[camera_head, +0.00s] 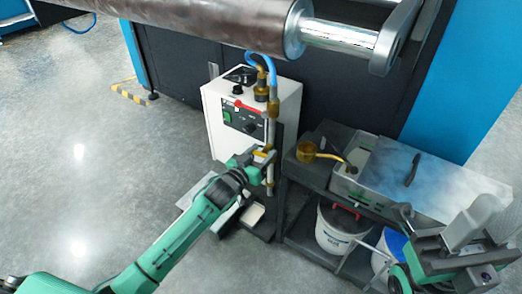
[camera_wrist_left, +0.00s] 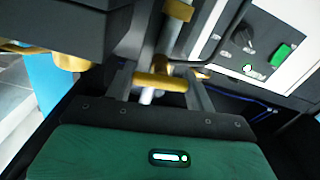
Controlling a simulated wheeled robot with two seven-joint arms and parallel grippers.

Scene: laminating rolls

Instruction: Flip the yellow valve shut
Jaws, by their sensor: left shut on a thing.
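The yellow valve handle (camera_head: 263,153) sits on a thin upright pipe (camera_head: 271,133) in front of a white control box. My left gripper (camera_head: 258,158) is at the handle and shut on it. In the left wrist view the yellow handle (camera_wrist_left: 160,82) lies crosswise between the two grey fingers of the left gripper (camera_wrist_left: 160,90). The pipe runs up behind it. The gripper partly hides the valve body in the head view. My right gripper (camera_head: 488,228) is at the lower right, away from the valve, with its fingers apart and nothing seen between them.
The white control box (camera_head: 250,112) stands behind the valve. A large brown roller (camera_head: 215,22) hangs above. Open floor lies at left.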

